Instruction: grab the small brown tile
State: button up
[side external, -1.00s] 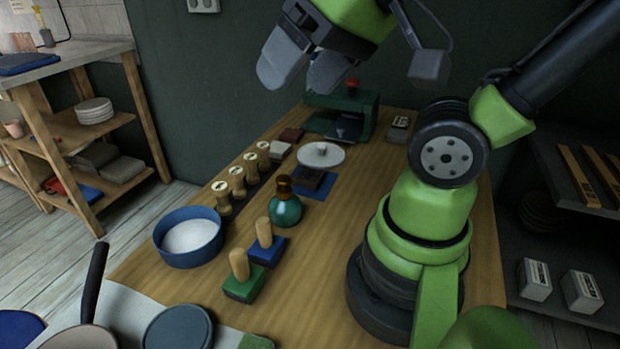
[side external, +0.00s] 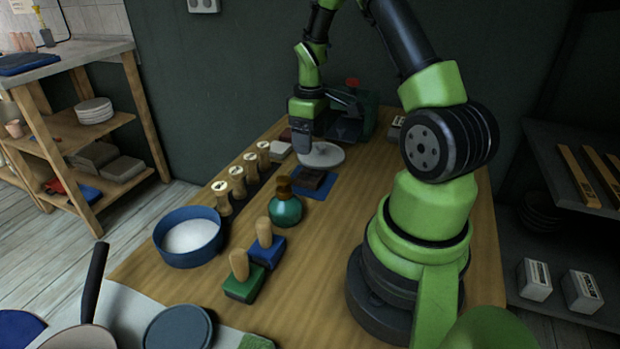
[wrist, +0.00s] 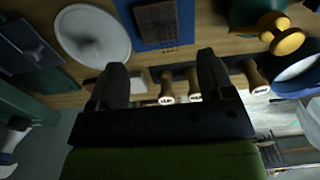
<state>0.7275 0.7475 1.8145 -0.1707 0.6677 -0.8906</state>
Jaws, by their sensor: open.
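A small reddish-brown tile (side external: 285,134) lies at the far left of the wooden table, partly hidden behind my gripper. In the wrist view a bit of it shows by the left finger (wrist: 90,84). A darker brown block (side external: 311,179) lies on a blue mat (side external: 326,190); the wrist view shows it at the top (wrist: 156,23). My gripper (side external: 304,145) points down over the far part of the table, near the pale tile and the white disc. In the wrist view its fingers (wrist: 160,68) are apart with nothing held between them.
A white round disc (side external: 325,155) and a pale tile (side external: 280,150) lie close to my gripper. Several wooden-handled stamps (side external: 237,182) stand in a row at left. A teal bottle (side external: 285,208), blue bowl (side external: 187,246) and green press (side external: 366,112) also stand there. The table's right middle is clear.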

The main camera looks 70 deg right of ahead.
aim_at(310, 175)
jog(key=f, duration=1)
jog(key=shift+w+d, duration=0.1)
jog(key=shift+d, duration=0.1)
jog(key=c, duration=0.7)
jog(key=shift+c, duration=0.2)
jog(key=shift+r, duration=0.15)
